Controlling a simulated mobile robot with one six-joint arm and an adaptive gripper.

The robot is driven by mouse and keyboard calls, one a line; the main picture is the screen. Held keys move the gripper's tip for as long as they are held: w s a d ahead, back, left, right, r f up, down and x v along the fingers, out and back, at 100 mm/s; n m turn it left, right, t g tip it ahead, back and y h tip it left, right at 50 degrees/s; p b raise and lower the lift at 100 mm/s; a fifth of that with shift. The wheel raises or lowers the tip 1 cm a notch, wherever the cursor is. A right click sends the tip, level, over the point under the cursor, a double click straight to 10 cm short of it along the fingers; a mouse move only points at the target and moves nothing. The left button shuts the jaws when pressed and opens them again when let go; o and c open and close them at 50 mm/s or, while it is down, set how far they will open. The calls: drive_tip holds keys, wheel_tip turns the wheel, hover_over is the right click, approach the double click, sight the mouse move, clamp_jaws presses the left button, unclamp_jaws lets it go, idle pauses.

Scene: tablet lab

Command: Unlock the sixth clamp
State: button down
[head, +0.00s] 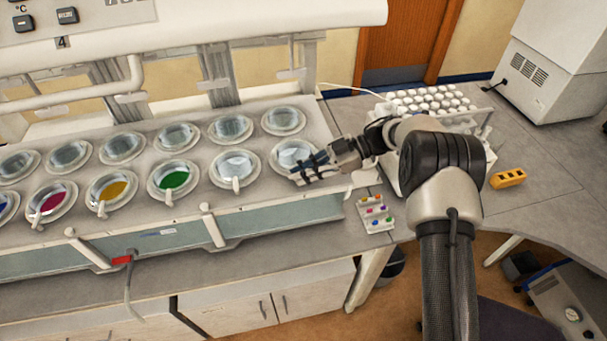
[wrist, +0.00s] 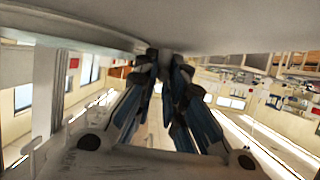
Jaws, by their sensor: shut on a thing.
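The dissolution bath has a front row of round vessel openings with small white clamp levers. From the left they show blue, magenta, yellow, green, then two clear ones. The sixth vessel (head: 291,152) is at the right end of the front row. My gripper (head: 299,178) is at its front rim, shut on the sixth clamp, which the fingers mostly hide. In the wrist view the gripper fingers (wrist: 163,58) come close together under a pale surface; the clamp cannot be made out there. The fifth clamp (head: 236,184) lies at the front of its vessel, free of the gripper.
A back row of clear vessels (head: 230,126) stands behind. The white instrument head (head: 180,35) hangs above the bath. The right bench is mostly clear.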

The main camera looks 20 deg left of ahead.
drive_tip(key=shift+r+n, duration=0.1)
drive_tip(key=shift+n, duration=0.2)
drive_tip(key=c, duration=1.9)
unclamp_jaws()
drive_tip(key=shift+a, duration=0.1)
drive_tip(key=shift+c, duration=0.2)
drive_tip(key=v, duration=1.2)
drive_tip(key=shift+w, duration=0.2)
drive_tip(key=shift+a, duration=0.1)
